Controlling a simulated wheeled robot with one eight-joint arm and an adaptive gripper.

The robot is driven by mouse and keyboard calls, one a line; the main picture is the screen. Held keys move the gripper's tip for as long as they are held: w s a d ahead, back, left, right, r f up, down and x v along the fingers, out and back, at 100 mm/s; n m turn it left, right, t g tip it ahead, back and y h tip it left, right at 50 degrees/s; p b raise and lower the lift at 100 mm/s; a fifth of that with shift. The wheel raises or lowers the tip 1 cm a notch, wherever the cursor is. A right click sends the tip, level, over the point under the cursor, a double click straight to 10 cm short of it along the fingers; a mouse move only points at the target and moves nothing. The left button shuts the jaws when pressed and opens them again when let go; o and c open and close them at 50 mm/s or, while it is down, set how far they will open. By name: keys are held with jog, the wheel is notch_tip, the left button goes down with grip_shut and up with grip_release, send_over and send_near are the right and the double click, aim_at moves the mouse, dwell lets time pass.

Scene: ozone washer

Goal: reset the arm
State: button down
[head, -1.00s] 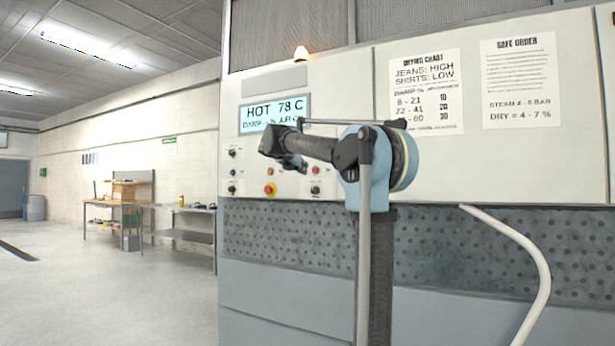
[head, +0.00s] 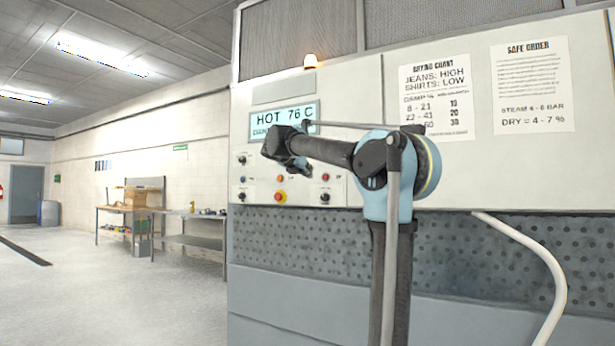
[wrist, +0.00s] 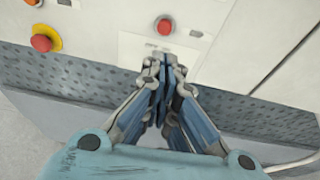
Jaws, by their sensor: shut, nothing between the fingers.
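My arm reaches up in front of the washer's control panel (head: 350,95) in the head view. My gripper (head: 300,165) hangs at the left end of the arm, in front of the panel's knobs and buttons. In the wrist view my gripper (wrist: 160,62) has its fingertips together with nothing between them. Beyond the fingertips is the panel face with a red button (wrist: 165,27). A larger red button on a yellow ring (wrist: 43,40) shows at the upper left.
The panel has a display (head: 282,120) reading HOT 76 C, and a lit amber lamp (head: 311,61) on top. A pale curved rail (head: 550,265) stands at right. Workbenches (head: 190,240) stand at the far left, with open floor (head: 120,300) in front.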

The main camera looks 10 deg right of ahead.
jog(key=s+d+f+m+g+y, duration=0.1)
jog(key=s+d+f+m+g, duration=0.1)
jog(key=s+d+f+m, duration=0.45)
jog(key=s+d+f+m+g+y, duration=0.15)
jog(key=s+f+m, duration=0.25)
jog(key=s+f, duration=0.65)
jog(key=s+d+f+m+g, duration=0.3)
jog(key=s+f+m, duration=0.3)
jog(key=f, duration=0.5)
jog(key=s+a+f+m+g+y, duration=0.1)
jog(key=s+f+m, duration=0.5)
jog(key=s+f, duration=0.6)
jog(key=s+a+f+m+g+y, duration=0.2)
jog(key=s+a+f+m+y, duration=0.2)
jog(key=s+f, duration=0.9)
notch_tip(320, 180, down, 6)
jog(key=shift+s+f+m+y, duration=0.15)
jog(key=shift+m+y, duration=0.3)
jog(key=shift+m, duration=0.7)
jog(key=shift+a+g, duration=0.1)
jog(key=shift+g, duration=0.15)
